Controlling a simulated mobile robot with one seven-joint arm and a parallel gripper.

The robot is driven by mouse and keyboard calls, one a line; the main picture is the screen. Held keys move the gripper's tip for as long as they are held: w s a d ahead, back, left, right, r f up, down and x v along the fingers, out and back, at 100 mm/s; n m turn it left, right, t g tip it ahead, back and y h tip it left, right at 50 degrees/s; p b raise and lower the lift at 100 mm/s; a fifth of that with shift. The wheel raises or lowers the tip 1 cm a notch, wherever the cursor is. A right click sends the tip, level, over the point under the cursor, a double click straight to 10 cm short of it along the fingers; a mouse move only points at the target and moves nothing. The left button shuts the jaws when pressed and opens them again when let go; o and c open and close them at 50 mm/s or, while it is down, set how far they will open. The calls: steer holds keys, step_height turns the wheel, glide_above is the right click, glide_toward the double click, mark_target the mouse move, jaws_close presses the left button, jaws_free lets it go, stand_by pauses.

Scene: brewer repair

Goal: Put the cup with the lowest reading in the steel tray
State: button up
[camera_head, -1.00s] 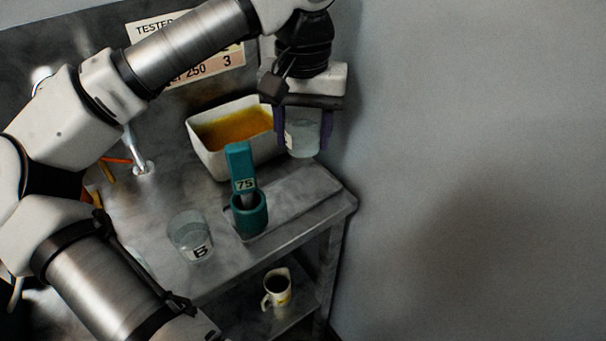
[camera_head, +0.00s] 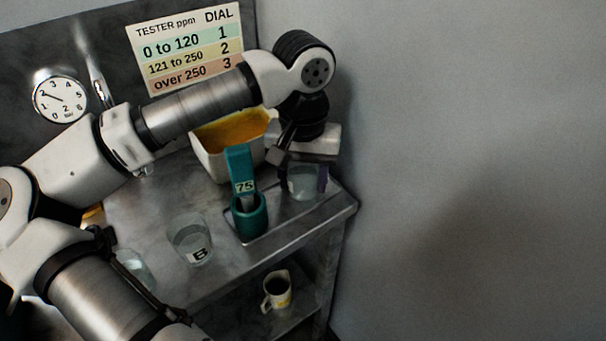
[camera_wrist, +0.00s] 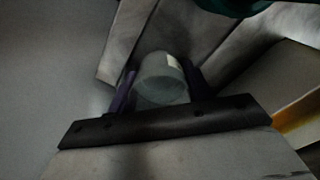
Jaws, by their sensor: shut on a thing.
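My gripper (camera_head: 303,180) is shut on a clear cup (camera_head: 302,183), low over the right end of the steel tray (camera_head: 290,215). In the wrist view the cup (camera_wrist: 162,82) sits between the purple fingers with a pale label on its side; I cannot read it. Whether the cup's base touches the tray, I cannot tell. A clear cup labelled B (camera_head: 190,240) stands on the table left of the tray. Another clear cup (camera_head: 135,268) is partly hidden by my arm.
A white bin with orange contents (camera_head: 215,160) stands behind the tester, close to my gripper. A chart (camera_head: 190,50) and a dial gauge (camera_head: 60,97) are on the back panel. A mug (camera_head: 277,290) is on the lower shelf. A wall is at right.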

steer(key=shift+f, duration=0.15)
steer(key=o, duration=1)
steer(key=shift+w+r, duration=0.1)
steer(key=shift+r, duration=0.55)
step_height(320, 180, up, 11)
steer(key=shift+r, duration=0.1)
